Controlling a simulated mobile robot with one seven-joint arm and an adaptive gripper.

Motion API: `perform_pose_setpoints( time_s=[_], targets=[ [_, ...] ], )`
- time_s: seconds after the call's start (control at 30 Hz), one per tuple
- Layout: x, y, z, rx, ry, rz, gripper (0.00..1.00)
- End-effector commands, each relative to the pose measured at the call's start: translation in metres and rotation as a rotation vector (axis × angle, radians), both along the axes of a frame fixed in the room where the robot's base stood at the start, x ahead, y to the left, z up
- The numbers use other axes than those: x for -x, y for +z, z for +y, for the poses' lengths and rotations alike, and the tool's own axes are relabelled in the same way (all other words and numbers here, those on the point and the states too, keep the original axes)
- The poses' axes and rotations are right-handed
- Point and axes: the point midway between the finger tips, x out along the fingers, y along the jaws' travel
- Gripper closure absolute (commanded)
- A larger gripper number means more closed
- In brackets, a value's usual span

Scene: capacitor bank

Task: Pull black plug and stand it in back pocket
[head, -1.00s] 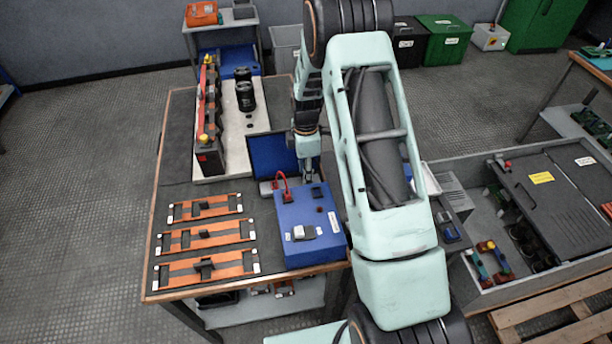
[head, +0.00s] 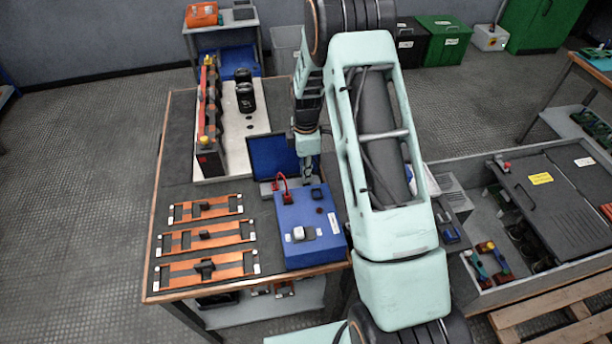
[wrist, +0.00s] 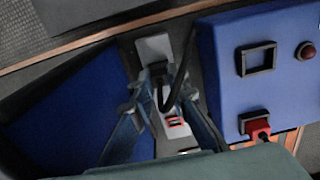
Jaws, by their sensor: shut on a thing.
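My gripper (wrist: 158,80) is shut on the black plug (wrist: 157,69), mostly hidden between the fingers. A black cable (wrist: 186,68) loops from it beside the right finger. The plug is over or at a narrow grey strip (wrist: 153,45); I cannot tell whether it is in a pocket. A small red-edged spot (wrist: 176,123) shows nearer on the strip. The blue box (wrist: 222,75) stands to the right, with an empty-looking square socket (wrist: 257,60) and a red plug (wrist: 258,128) seated. In the head view my gripper (head: 307,176) is behind the blue box (head: 310,245).
A dark blue panel (head: 270,155) stands close to the left of my gripper. A red lead (head: 279,181) arches at the box's back left. Orange bar frames (head: 205,237) lie left of the box. A row of dark cells (head: 208,120) stands at the back left.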

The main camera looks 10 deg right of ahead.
Motion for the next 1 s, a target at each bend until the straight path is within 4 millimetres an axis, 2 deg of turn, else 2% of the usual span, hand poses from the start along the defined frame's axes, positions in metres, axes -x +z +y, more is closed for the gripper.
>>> perform_pose_setpoints(
  time_s=[1.0],
  targets=[
    [0.000,0.042,0.000,0.000,0.001,-0.001,1.00]
  ],
)
